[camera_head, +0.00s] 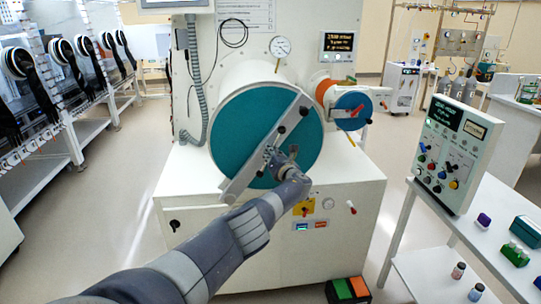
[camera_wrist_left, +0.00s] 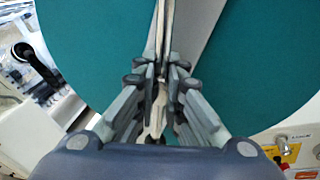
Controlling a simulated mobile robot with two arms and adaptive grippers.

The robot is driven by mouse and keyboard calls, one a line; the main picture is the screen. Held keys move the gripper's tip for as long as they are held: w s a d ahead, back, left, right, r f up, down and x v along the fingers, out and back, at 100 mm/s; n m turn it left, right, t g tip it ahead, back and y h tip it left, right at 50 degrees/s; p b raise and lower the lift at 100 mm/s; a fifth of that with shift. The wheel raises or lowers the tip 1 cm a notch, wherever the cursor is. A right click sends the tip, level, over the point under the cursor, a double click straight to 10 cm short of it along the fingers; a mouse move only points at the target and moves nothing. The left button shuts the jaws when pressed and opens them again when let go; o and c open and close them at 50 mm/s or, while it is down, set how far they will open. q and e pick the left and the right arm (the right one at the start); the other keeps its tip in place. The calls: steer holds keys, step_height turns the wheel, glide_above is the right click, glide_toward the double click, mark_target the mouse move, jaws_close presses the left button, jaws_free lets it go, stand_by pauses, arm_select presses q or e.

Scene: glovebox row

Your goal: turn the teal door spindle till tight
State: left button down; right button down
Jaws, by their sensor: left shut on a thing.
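The large round teal door (camera_head: 240,110) closes the front end of a white cylindrical chamber. A grey bar (camera_head: 240,180) crosses its face on a slant, from upper right to lower left. A small black knob (camera_head: 282,129) shows on the bar. My left gripper (camera_head: 272,156) reaches in from below, at the bar near the door's middle. In the left wrist view the gripper (camera_wrist_left: 162,75) is shut on a thin pale piece, apparently the spindle's handle (camera_wrist_left: 165,25). My fingers hide most of the spindle. My right gripper is not in view.
A smaller blue door (camera_head: 350,110) with a red handle is right of the teal door. A pressure gauge (camera_head: 280,46) sits above. A control panel (camera_head: 448,155) stands on a white table at right. A green-and-orange box (camera_head: 348,290) lies on the floor.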

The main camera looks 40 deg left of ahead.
arm_select(q)
steer(key=shift+s+d+f+m, duration=0.1)
steer(key=shift+f+m, duration=0.3)
steer(key=shift+m, duration=0.2)
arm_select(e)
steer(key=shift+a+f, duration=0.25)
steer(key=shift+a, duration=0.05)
arm_select(q)
steer(key=c, duration=1.9)
jaws_free()
steer(key=shift+c, duration=0.2)
steer(key=shift+r, duration=0.2)
steer(key=v, duration=1.2)
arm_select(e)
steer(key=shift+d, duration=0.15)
